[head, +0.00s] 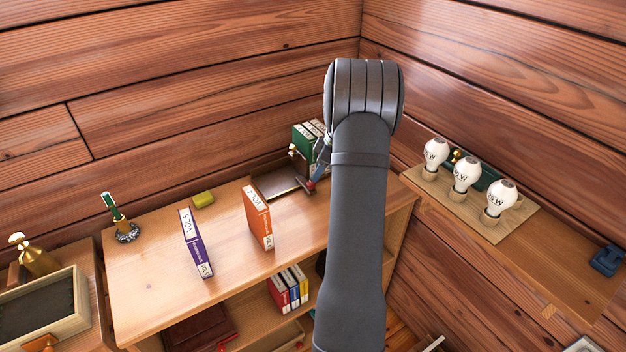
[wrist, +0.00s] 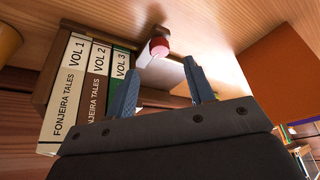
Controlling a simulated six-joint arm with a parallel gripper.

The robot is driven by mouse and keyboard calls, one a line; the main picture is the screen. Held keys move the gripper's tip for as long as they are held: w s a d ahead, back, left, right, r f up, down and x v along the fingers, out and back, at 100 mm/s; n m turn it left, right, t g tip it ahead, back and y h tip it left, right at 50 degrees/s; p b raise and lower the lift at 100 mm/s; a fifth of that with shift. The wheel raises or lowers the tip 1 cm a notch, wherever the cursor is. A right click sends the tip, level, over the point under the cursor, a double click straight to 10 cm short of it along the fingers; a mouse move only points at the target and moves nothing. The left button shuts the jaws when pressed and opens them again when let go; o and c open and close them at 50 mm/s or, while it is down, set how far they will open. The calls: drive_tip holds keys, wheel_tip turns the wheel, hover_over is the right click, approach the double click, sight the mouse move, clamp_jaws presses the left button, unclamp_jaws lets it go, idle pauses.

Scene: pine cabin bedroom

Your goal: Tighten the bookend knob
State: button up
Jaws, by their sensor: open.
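The bookend knob (wrist: 159,46) shows in the wrist view as a red round piece with a pale part around it, just beyond my fingertips. A small red piece (head: 311,185), likely the same knob, shows beside my arm in the head view. My gripper (wrist: 160,84) is open, with its two blue-grey fingers apart and nothing visible between them. The fingertips appear close to the knob, but I cannot tell if they touch it. The row of volumes (wrist: 82,92) stands upright left of the knob in a wooden holder (wrist: 52,78). My arm hides part of this area in the head view.
An orange book (head: 258,217) and a purple book (head: 195,243) stand on the desk (head: 150,285), left of the holder. Light bulbs (head: 466,174) stand on the right shelf. Bare desk lies between the books.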

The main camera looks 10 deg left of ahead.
sight(311, 183)
drive_tip(key=x, duration=0.5)
drive_tip(key=shift+a+f, duration=0.15)
drive_tip(key=shift+f, duration=0.1)
drive_tip(key=c, duration=1)
